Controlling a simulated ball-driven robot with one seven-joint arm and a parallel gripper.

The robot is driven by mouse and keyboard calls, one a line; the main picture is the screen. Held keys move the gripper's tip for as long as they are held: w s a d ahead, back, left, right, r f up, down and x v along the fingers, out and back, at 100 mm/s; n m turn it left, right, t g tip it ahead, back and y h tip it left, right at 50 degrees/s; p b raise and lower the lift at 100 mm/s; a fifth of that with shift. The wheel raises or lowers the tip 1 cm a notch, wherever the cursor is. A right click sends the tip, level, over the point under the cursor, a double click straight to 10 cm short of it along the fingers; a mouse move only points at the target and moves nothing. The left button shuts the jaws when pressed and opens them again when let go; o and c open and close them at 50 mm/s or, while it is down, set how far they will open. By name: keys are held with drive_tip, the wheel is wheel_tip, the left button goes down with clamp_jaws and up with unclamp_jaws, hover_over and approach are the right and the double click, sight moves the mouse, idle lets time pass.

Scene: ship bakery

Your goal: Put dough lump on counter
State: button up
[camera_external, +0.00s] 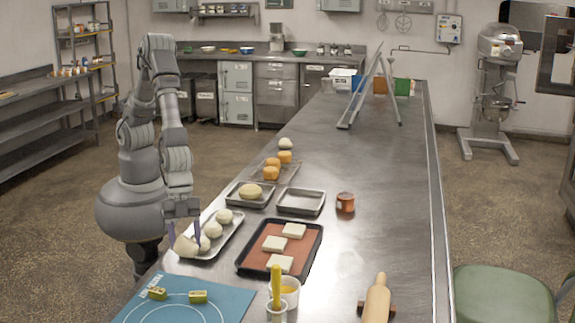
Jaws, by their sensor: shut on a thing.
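My gripper (185,236) points down at the near left of the long steel counter (365,190). It is shut on a pale dough lump (186,247), which is between its fingers at the near-left end of a metal tray (233,232). I cannot tell whether the lump touches the tray or is just above it.
A dark tray (313,252) with square dough pieces lies right of the dough tray. A blue mat (228,301) with two small boxes is in front, beside a yellow-handled tool (276,285) in a cup. A rolling pin (377,300) lies near right. The counter's right middle is clear.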

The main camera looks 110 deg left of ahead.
sight(189, 254)
drive_tip(key=shift+w+d+f, duration=0.15)
drive_tip(key=shift+w+d, duration=0.45)
drive_tip(key=shift+w, duration=0.05)
drive_tip(key=shift+f+b, duration=0.8)
drive_tip(key=shift+f, duration=1)
drive_tip(key=o, duration=0.8)
drive_tip(key=p+v, duration=0.3)
drive_tip(key=v, duration=0.9)
drive_tip(key=shift+r+p, duration=0.2)
drive_tip(key=shift+p, duration=0.1)
drive_tip(key=shift+w, duration=0.1)
